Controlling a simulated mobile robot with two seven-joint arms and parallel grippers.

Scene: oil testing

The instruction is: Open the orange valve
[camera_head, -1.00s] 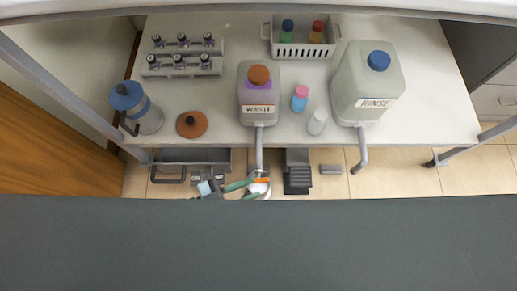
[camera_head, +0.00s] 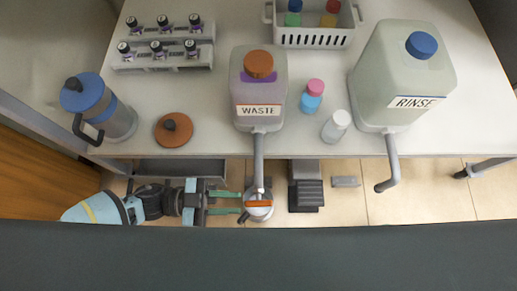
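The orange valve (camera_head: 258,203) sits at the lower end of the grey pipe (camera_head: 259,165) that comes down from the WASTE container (camera_head: 258,95). Its orange handle lies crosswise, left to right in the picture, over a pale round body. My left gripper (camera_head: 240,203) comes in from the left with its two green fingers apart. Nothing shows between the fingers. The fingertips are just left of the valve, pointing at it; whether they touch it I cannot tell. My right gripper is not in view.
The RINSE container (camera_head: 403,75) has its own bent pipe (camera_head: 390,165) to the right. A blue-lidded press jug (camera_head: 97,105), an orange lid (camera_head: 173,130) and small bottles (camera_head: 312,98) stand on the white table (camera_head: 215,150). A dark block (camera_head: 305,186) is right of the valve.

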